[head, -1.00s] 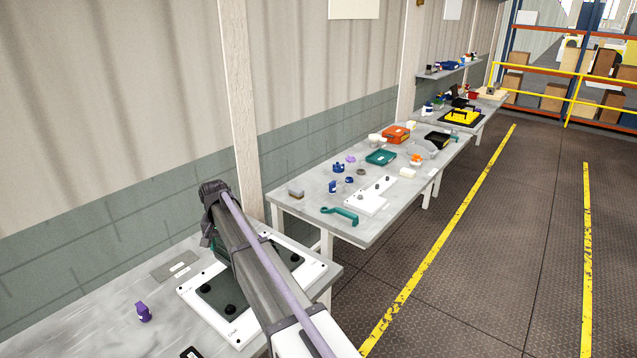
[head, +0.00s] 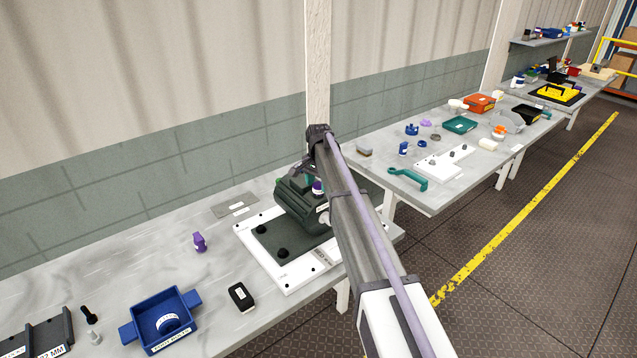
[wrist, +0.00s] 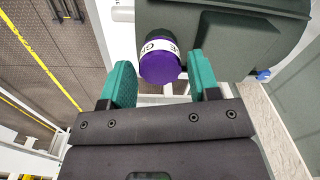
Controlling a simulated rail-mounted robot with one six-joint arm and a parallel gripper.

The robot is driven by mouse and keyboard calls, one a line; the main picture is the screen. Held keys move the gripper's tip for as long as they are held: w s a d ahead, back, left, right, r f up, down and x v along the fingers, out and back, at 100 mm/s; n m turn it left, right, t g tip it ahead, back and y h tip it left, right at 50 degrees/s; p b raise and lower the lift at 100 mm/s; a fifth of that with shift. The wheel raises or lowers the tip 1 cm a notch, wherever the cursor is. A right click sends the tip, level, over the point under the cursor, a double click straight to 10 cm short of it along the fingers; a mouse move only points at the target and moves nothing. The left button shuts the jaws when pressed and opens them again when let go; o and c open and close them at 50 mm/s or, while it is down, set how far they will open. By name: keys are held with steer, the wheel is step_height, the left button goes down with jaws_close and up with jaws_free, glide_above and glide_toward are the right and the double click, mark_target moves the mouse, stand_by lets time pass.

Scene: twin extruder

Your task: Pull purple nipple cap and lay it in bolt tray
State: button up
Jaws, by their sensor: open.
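A purple cap with a white lettered band (wrist: 160,62) sits on the dark green machine body (wrist: 225,35) in the wrist view. The purple cap also shows in the head view (head: 318,187) on the machine. My gripper (wrist: 162,78) is open, with its teal fingers on either side of the cap's end; I cannot tell whether they touch it. In the head view my gripper is mostly hidden behind the wrist.
A small purple item (head: 199,242) stands on the near table, left of the white base plate (head: 290,285). A black box (head: 240,296) lies nearby. The farther table holds a teal tray (head: 460,125), an orange tray (head: 480,103) and a teal wrench (head: 410,178).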

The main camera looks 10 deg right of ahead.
steer(key=shift+f+b, duration=0.3)
steer(key=shift+f, duration=0.65)
steer(key=shift+r, duration=0.15)
steer(key=c, duration=0.8)
